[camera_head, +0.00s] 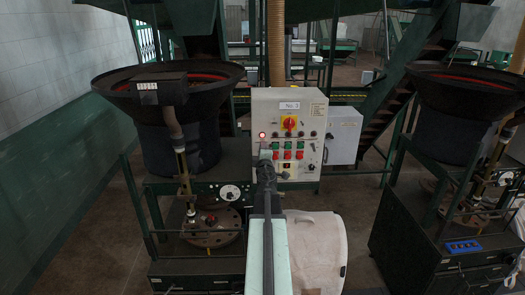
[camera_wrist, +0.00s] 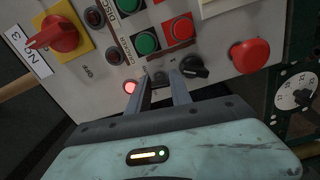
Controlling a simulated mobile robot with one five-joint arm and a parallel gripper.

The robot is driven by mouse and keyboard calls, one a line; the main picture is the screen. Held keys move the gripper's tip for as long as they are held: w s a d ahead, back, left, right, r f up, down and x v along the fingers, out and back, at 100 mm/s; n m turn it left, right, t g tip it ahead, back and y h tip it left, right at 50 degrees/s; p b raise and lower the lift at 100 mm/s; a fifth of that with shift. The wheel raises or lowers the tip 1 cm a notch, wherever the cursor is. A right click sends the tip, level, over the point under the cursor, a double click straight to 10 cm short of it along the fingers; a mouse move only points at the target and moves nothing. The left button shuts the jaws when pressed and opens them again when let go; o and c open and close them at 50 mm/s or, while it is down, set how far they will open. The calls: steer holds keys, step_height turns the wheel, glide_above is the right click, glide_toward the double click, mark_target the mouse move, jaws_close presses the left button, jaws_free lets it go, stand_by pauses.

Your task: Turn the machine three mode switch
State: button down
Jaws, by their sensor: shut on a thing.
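The machine three control panel (camera_head: 257,105) is a pale box with a "No 3" label, a red rotary knob on yellow (camera_head: 290,123) and green and red buttons. My gripper (camera_head: 266,158) reaches its lower left part. In the wrist view my gripper (camera_wrist: 165,80) has its two fingers at the panel face, shut on a small switch, mostly hidden between the tips. I cannot read its label or tell its angle. A black rotary knob (camera_wrist: 194,67) sits just right of the right fingertip. A red lamp (camera_wrist: 130,87) glows left of the fingers.
A large red push button (camera_wrist: 250,55) stands out right of the fingers. A white dial (camera_head: 230,192) is on the stand below left. Dark hopper bowls stand left (camera_head: 190,85) and right (camera_head: 465,85). A grey box (camera_head: 343,135) adjoins the panel's right side.

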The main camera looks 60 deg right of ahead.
steer(key=n, duration=0.3)
steer(key=shift+n, duration=2.2)
steer(key=c, duration=1.4)
jaws_free()
steer(key=shift+c, duration=0.2)
